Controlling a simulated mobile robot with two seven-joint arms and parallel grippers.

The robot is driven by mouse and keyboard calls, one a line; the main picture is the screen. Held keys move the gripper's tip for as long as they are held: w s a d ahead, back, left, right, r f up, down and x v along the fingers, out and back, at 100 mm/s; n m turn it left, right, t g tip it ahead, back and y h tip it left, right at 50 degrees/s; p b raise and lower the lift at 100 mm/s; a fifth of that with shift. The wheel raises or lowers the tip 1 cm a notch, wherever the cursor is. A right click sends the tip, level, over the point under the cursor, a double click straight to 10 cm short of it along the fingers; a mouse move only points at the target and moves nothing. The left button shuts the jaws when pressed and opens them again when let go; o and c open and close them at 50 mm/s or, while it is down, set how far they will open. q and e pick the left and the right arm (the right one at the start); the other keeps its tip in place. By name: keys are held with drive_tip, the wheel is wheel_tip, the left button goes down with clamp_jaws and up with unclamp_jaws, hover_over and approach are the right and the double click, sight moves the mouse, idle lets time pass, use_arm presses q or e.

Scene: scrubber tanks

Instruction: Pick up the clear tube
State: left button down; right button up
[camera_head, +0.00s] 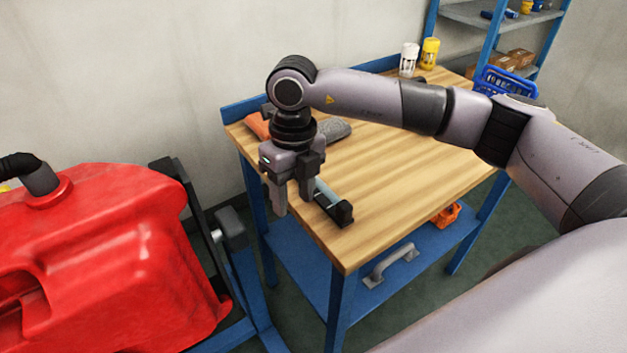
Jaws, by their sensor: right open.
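A pale, bluish clear tube (325,188) lies near the left edge of the wooden tabletop (400,190). Its near end meets a black block-like holder or end piece (334,207); I cannot tell which. My right gripper (292,202) points down at the table's left edge, just left of the tube. Its two fingers are apart, with nothing visible between them. The gripper hides part of the tube's far end, and I cannot tell whether a finger touches it. My left gripper is out of view.
Orange and grey cloths (336,129) lie behind the gripper. White (408,60) and yellow (429,54) containers stand at the back, with a blue basket (506,82) to the right. A large red tank (100,260) stands left of the table. The tabletop's middle is clear.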

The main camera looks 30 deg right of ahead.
sight(321, 183)
drive_tip(key=w+d+r+h, duration=0.1)
drive_tip(key=d, duration=0.1)
drive_tip(key=w+d+r+m+h, duration=0.1)
drive_tip(key=d, duration=0.1)
drive_tip(key=w+d+r+t+h, duration=0.1)
drive_tip(key=d, duration=0.2)
drive_tip(key=shift+w, duration=0.35)
wheel_tip(321, 183, down, 5)
drive_tip(key=shift+f+p, duration=0.2)
drive_tip(key=shift+p, duration=0.55)
drive_tip(key=shift+d+f, duration=0.1)
drive_tip(key=shift+f, duration=0.4)
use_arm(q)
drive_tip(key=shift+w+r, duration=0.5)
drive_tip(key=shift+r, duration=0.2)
use_arm(e)
clamp_jaws()
